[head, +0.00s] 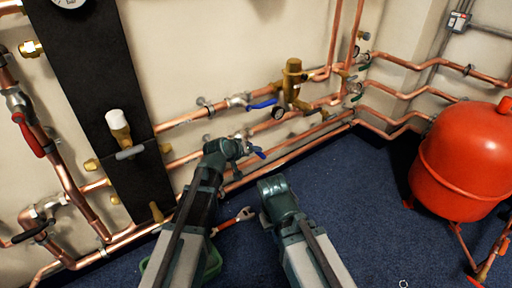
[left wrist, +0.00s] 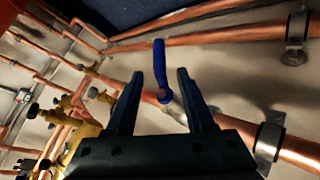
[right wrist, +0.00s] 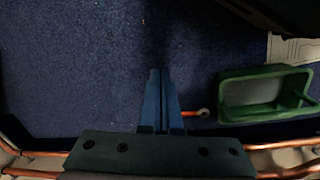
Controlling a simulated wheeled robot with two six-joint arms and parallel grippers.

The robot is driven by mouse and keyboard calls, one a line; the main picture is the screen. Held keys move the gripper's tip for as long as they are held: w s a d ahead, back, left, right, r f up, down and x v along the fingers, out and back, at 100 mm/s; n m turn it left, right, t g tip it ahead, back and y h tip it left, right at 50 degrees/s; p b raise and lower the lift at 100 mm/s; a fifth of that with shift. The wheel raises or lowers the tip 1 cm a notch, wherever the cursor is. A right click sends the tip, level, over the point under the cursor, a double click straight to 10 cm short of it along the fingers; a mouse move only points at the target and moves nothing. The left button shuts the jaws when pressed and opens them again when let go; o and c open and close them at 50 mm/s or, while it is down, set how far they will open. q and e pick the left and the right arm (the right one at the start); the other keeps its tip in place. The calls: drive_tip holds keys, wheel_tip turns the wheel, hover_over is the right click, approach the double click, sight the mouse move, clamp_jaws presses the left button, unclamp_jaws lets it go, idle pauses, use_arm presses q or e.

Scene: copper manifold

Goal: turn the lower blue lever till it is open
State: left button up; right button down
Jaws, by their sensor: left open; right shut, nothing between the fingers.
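The lower blue lever (head: 258,153) is on the lower copper pipe in the head view, just past the tip of my left gripper (head: 236,148). In the left wrist view the lower lever (left wrist: 160,70) stands up from its valve, at an angle across the pipe. My left gripper (left wrist: 160,76) is open, with a finger on either side of the lever in the picture; I cannot tell if either touches it. My right gripper (right wrist: 160,72) is shut and empty, pointing down over the blue floor. The upper blue lever (head: 262,104) is on the pipe above.
A brass valve body with a gauge (head: 292,82) is right of the levers. A red tank (head: 465,160) stands at the right. A red-handled wrench (head: 240,217) and a green tray (right wrist: 222,95) lie on the floor. A black panel (head: 85,65) is at the left wall.

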use_arm(q)
drive_tip(key=p+v, duration=0.4)
drive_tip(key=v, duration=0.4)
drive_tip(key=shift+s+r, duration=0.2)
use_arm(e)
wheel_tip(320, 180, up, 5)
drive_tip(key=shift+r, duration=0.15)
